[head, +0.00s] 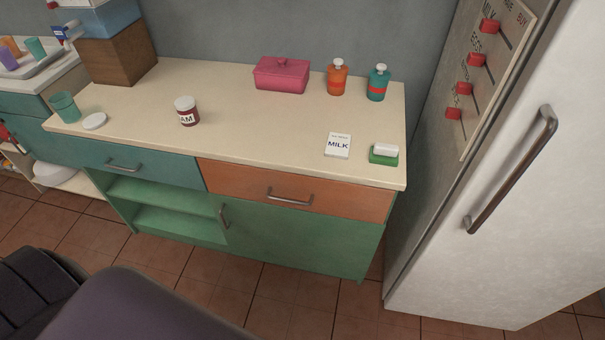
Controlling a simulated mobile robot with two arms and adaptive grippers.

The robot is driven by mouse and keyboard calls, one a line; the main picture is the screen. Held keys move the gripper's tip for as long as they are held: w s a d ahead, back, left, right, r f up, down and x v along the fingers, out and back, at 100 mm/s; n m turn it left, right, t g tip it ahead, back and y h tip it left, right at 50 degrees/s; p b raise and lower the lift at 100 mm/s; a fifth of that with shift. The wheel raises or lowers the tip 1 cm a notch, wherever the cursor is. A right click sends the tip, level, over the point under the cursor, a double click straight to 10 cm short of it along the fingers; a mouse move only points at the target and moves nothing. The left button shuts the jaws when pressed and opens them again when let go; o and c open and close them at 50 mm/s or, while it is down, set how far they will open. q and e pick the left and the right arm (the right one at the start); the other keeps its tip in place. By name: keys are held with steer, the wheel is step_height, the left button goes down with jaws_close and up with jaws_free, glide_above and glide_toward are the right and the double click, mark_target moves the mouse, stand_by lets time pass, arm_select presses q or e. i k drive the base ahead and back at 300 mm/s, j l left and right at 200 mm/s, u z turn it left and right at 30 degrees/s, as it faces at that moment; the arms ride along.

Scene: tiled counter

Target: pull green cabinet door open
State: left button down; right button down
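The green cabinet door (300,241) forms the lower right front of the counter unit, under the orange drawer (325,200). It looks shut and flush with the front. Its metal handle (223,216) is upright, at the door's left edge. Neither of my grippers is in view, and nothing touches the door or its handle. Dark parts of my own body cover the lower left corner of the head view.
Open green shelves (165,195) lie left of the door, below a teal drawer (135,165). A white fridge (480,255) with a long handle (512,170) stands close on the right. The tiled floor (285,300) before the door is clear.

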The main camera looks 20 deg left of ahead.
mark_target(312, 241)
steer(key=u, duration=0.8)
